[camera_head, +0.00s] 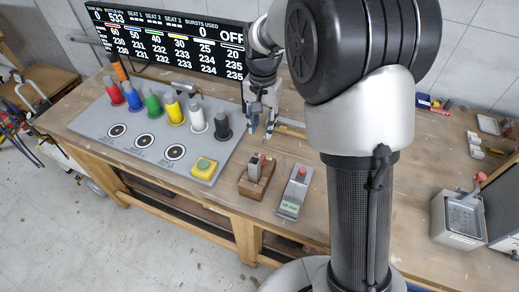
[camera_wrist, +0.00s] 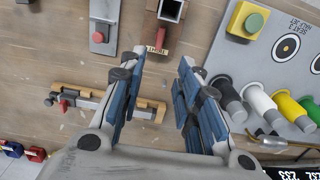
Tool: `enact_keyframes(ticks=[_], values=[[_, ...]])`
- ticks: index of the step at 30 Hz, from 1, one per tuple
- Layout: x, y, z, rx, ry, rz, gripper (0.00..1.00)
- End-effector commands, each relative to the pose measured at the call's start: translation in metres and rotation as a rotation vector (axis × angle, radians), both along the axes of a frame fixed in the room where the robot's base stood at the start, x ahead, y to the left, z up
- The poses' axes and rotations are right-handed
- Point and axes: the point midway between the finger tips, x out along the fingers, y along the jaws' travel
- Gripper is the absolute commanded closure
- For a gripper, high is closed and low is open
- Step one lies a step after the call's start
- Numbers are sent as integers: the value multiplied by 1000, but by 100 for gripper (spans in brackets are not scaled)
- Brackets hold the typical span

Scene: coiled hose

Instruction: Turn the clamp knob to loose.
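My gripper (camera_head: 261,131) points down over the bench, its two blue-padded fingers apart and nothing between them. In the wrist view my gripper (camera_wrist: 157,68) is also open. A wooden block with a grey metal piece (camera_head: 254,168) stands just in front of it. In the wrist view this metal piece (camera_wrist: 171,9) is at the top edge, partly cut off. A short red part, apparently the clamp knob (camera_wrist: 163,38), sticks out from it toward my fingertips, apart from them. A small label (camera_wrist: 157,50) beside it seems to read "TIGHT".
A grey box with a red button (camera_head: 295,193) stands right of the block. A grey board (camera_head: 90,118) with coloured cones and a yellow button box (camera_head: 204,168) lies left. A wooden bar with metal fittings (camera_wrist: 148,111) lies beside my fingers. A display (camera_head: 165,40) stands behind.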

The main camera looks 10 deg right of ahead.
Motion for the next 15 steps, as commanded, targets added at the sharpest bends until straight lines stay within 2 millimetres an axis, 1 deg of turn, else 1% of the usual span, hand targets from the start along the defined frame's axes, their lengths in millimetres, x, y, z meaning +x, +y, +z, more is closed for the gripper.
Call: enact_keyframes(ticks=[1,12,15], values=[[-2,0,-14,0,6,0,69],[-2,0,-96,1,6,2,69],[-1,0,-115,0,5,2,69]])
